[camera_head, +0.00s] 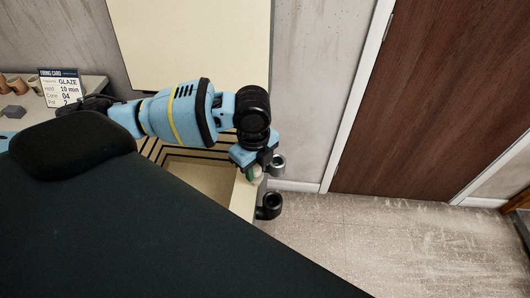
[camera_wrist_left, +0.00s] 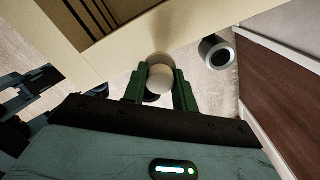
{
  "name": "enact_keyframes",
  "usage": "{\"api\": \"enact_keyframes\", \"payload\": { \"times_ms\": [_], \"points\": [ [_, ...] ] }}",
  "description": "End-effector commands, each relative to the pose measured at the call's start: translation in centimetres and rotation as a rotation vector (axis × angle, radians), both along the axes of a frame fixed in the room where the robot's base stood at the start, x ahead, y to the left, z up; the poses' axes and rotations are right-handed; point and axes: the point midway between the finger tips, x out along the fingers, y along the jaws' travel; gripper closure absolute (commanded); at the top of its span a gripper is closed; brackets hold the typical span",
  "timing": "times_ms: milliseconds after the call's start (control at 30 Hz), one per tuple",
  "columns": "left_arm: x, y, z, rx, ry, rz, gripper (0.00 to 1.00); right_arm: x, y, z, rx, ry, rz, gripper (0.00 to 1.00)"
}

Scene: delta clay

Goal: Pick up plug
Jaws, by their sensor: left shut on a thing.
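The plug (camera_wrist_left: 160,78) is a small pale, rounded piece between the green fingers of my left gripper (camera_wrist_left: 159,86) in the left wrist view. The fingers are shut on it. In the head view my left gripper (camera_head: 257,172) is low at the outer right side of the open cream kiln (camera_head: 243,198), and its own body mostly hides the plug. The plug is close to the kiln's wall; I cannot tell whether it touches it. My right gripper is not in view.
Two dark-mouthed tubes stick out of the kiln's side, an upper one (camera_head: 278,164) and a lower one (camera_head: 269,206). The raised lid (camera_head: 190,40) stands behind. A shelf with cups (camera_head: 15,86) and a firing card (camera_head: 61,88) is at left. Floor (camera_head: 400,240) is clear before the brown door (camera_head: 440,100).

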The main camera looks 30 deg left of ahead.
Motion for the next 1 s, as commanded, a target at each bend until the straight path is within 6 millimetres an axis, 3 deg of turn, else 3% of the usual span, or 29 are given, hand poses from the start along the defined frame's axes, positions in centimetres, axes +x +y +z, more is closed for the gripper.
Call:
{"api": "enact_keyframes", "payload": {
  "times_ms": [200, 400, 1000],
  "points": [
    [-3.4, 0.1, 0.4, 0.001, -0.001, -0.002, 0.95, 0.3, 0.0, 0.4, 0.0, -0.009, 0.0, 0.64],
    [-5.1, 0.1, 0.5, 0.0, 0.0, 0.0, 0.95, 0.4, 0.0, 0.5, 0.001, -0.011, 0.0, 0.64],
    [-5.5, 0.1, 1.4, 0.001, -0.002, 0.0, 0.95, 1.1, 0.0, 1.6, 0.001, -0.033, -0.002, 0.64]
  ]
}}
